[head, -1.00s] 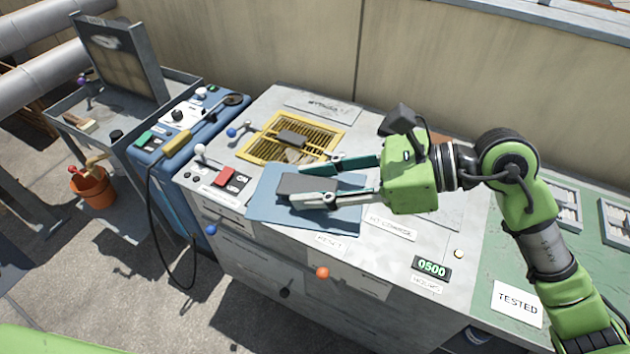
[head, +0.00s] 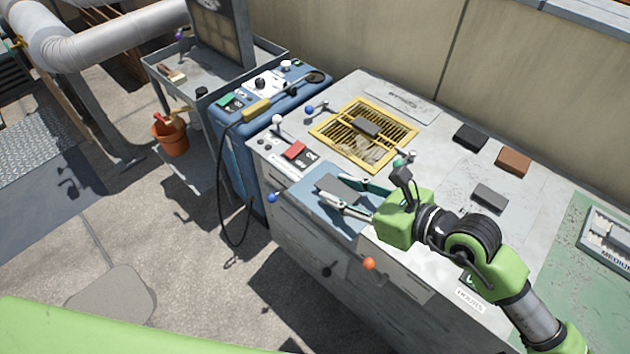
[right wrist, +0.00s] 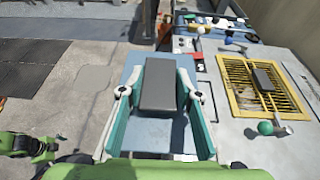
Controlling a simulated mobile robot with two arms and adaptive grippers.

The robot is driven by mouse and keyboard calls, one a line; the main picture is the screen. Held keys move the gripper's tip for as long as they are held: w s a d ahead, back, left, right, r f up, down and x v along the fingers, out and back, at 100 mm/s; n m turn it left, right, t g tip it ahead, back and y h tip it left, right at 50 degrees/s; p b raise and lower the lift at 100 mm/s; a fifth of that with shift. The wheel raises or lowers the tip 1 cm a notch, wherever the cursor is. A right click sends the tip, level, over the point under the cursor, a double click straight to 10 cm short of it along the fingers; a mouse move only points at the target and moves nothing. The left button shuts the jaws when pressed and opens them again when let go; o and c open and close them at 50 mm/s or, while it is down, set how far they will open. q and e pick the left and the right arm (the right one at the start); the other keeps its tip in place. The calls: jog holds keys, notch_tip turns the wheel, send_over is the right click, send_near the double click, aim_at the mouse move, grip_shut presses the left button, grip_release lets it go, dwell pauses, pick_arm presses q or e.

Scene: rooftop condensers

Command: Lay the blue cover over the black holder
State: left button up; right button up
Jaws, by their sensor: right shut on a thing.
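The blue cover (head: 309,201) is a flat blue-grey sheet with a dark grey block on its top. It is at the front-left edge of the grey cabinet top and also shows in the right wrist view (right wrist: 151,137). My right gripper (head: 331,190) has its two teal fingers on either side of the grey block (right wrist: 158,86), shut on it. I cannot tell the gap below the sheet. A black block (head: 470,137) lies at the back of the cabinet top; I cannot tell whether it is the black holder.
A yellow grille (head: 405,137) bearing a grey block is behind the cover. A brown block (head: 513,161) and a grey block (head: 489,197) lie to the right. A red switch (head: 294,150) and knobbed levers stand near the left edge. Open floor (head: 180,240) lies in front.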

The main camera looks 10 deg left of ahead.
jog(key=w+f+b, duration=0.1)
jog(key=w+f, duration=0.2)
jog(key=w, duration=0.1)
jog(key=w+f, duration=0.3)
jog(key=w, duration=0.2)
jog(key=w+f+b, duration=0.1)
jog(key=w+f, duration=0.2)
jog(key=w, duration=0.1)
jog(key=shift+w+f+b, duration=0.3)
jog(key=shift+f, duration=0.05)
jog(key=shift+w+f, duration=0.2)
jog(key=shift+f, duration=0.1)
jog(key=shift+f+b, duration=0.4)
jog(key=shift+f, duration=1.1)
jog(key=shift+f+b, duration=0.35)
jog(key=shift+f, duration=0.05)
jog(key=o, duration=1.2)
